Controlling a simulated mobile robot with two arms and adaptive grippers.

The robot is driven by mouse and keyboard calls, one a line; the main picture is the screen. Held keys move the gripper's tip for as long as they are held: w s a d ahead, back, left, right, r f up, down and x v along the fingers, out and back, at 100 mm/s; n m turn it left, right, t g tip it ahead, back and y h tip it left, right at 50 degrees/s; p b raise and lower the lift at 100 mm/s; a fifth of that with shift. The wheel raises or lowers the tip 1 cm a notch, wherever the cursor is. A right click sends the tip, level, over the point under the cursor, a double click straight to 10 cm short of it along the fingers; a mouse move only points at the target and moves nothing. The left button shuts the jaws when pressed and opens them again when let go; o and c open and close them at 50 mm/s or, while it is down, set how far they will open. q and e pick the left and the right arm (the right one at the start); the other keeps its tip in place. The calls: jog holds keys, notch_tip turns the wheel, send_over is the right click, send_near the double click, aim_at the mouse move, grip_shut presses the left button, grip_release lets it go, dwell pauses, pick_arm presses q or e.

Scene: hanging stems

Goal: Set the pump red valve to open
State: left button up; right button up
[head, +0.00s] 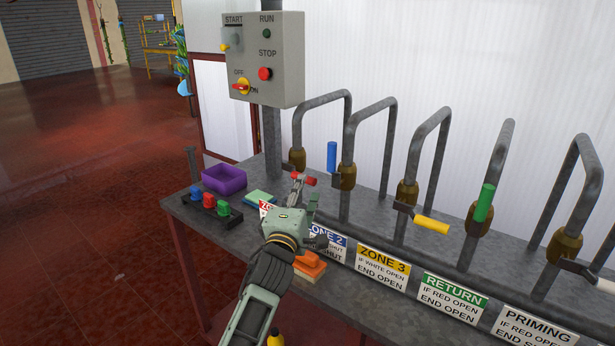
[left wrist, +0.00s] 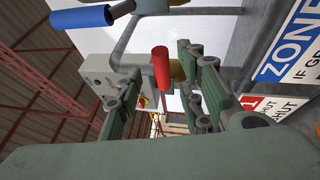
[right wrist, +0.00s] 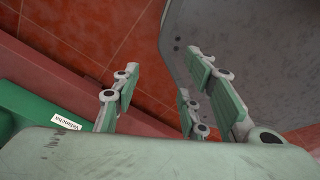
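The red valve handle (head: 310,181) is on the leftmost pipe, below a brass valve body (head: 297,158). My left gripper partly hides it in the head view. My left gripper (head: 304,191) reaches over the bench from the front, close to the handle. In the left wrist view the red handle (left wrist: 161,68) shows between the two spread fingers, with no clear grip on it; I cannot tell whether a finger touches it. My right gripper (right wrist: 160,75) is open and empty, with floor and a grey surface beyond it.
Blue (head: 331,157), yellow (head: 431,224) and green (head: 485,203) handles sit on neighbouring pipes to the right. A control box (head: 285,50) stands above. A purple bin (head: 224,180), a rack of coloured items (head: 209,202) and an orange block (head: 310,265) are on the bench.

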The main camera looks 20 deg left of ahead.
pick_arm(q)
jog(key=w, duration=0.4)
jog(key=shift+w+a+r, duration=0.1)
jog(key=shift+w+r, duration=0.15)
jog(key=shift+w, duration=0.3)
jog(key=shift+w+r, duration=0.1)
jog(key=shift+w, duration=0.05)
grip_shut()
pick_arm(e)
jog(key=shift+s+r, duration=0.15)
jog(key=shift+s, duration=0.85)
